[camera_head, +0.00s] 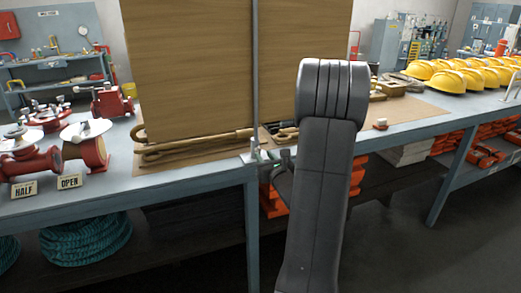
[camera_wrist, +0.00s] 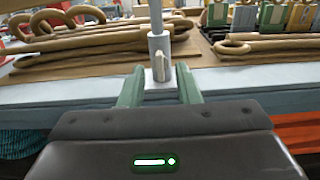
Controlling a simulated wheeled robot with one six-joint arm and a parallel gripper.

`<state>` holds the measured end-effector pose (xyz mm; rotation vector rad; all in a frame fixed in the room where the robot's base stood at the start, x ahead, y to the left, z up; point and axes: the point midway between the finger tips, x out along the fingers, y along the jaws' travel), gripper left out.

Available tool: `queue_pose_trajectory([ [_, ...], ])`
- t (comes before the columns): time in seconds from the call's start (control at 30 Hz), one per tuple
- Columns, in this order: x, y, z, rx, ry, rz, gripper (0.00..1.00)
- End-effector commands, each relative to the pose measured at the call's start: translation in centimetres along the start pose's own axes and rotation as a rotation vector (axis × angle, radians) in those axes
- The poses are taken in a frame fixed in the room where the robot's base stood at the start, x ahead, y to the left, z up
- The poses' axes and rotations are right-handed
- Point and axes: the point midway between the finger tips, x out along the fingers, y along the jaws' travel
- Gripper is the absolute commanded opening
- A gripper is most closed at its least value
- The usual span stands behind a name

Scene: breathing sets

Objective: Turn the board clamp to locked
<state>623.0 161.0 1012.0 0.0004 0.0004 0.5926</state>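The board clamp (camera_wrist: 159,52) is a grey sleeve and block at the foot of a thin grey post, near the table's front edge. In the head view the clamp (camera_head: 254,155) is small, just left of my arm. A large wooden board (camera_head: 190,65) stands upright behind the post. My gripper (camera_wrist: 160,72) is open, its two green fingers apart with the clamp's foot between and beyond them. My arm hides most of the gripper in the head view.
The blue-grey table (camera_head: 185,183) holds red valves (camera_head: 92,150) at left and yellow helmets (camera_head: 450,80) at right. Looped brown rods (camera_head: 195,145) lie by the board. Coiled teal hose (camera_head: 88,240) sits below. The floor at lower right is clear.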

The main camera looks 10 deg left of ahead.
Motion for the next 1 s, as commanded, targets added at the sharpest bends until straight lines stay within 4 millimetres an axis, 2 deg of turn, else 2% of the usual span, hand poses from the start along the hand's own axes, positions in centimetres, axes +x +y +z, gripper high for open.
queue_pose_trajectory([
  [0.1, 2.0, 0.1, 0.1, 0.000, 0.001, 0.003, 0.30],
  [0.23, 3.5, 0.1, 0.1, 0.000, 0.000, 0.002, 0.30],
  [0.4, 4.2, 0.1, 0.0, 0.000, 0.000, 0.001, 0.30],
  [0.63, 4.2, 0.1, 0.0, 0.000, 0.000, 0.001, 0.30],
  [0.67, 4.2, 0.1, 0.0, 0.000, 0.000, 0.001, 0.26],
  [0.8, 4.2, 0.0, 0.0, 0.000, 0.000, 0.001, 0.00],
  [1.0, 4.2, 0.0, 0.0, 0.001, 0.000, 0.001, 0.00],
])
